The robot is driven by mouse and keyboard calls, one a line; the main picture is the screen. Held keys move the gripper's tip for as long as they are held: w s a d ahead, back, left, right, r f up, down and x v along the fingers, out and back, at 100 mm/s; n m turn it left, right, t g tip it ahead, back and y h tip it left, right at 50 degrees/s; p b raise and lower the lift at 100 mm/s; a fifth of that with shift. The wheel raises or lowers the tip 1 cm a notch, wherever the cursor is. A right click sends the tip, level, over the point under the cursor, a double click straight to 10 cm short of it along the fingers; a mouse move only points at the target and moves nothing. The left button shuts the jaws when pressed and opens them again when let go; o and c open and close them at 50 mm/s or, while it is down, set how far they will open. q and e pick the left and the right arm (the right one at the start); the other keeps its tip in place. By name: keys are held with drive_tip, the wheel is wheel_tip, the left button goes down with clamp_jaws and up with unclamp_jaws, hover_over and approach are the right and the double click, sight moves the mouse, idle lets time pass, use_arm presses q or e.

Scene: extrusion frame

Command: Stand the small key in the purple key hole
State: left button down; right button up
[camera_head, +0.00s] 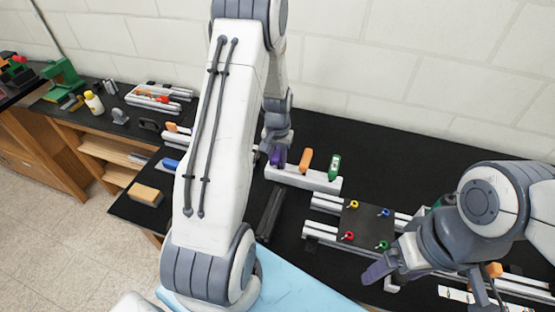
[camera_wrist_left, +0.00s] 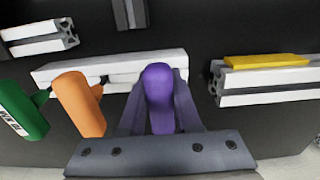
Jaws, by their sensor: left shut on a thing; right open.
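A small key with a purple handle (camera_wrist_left: 160,98) is between the fingers of my left gripper (camera_head: 277,152), which is shut on it. The handle points toward the wrist camera. The key is at the left end of a white rail rack (camera_head: 322,184), which also shows in the left wrist view (camera_wrist_left: 110,68). My fingers and the handle hide the key's lower end and the hole there, so I cannot tell whether it is seated. An orange-handled key (camera_head: 306,160) and a green-handled key (camera_head: 334,167) stand in the rack. My right gripper (camera_head: 384,275) is open, right of the rack.
A dark plate (camera_head: 366,227) with yellow, blue, red and green rings lies on white rails right of the rack. A dark extrusion bar (camera_head: 270,213) lies in front of the rack. A yellow piece (camera_wrist_left: 265,61) rests on another rail. The black table behind the rack is clear.

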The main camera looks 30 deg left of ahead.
use_arm(q)
drive_tip(key=c, duration=0.5)
unclamp_jaws()
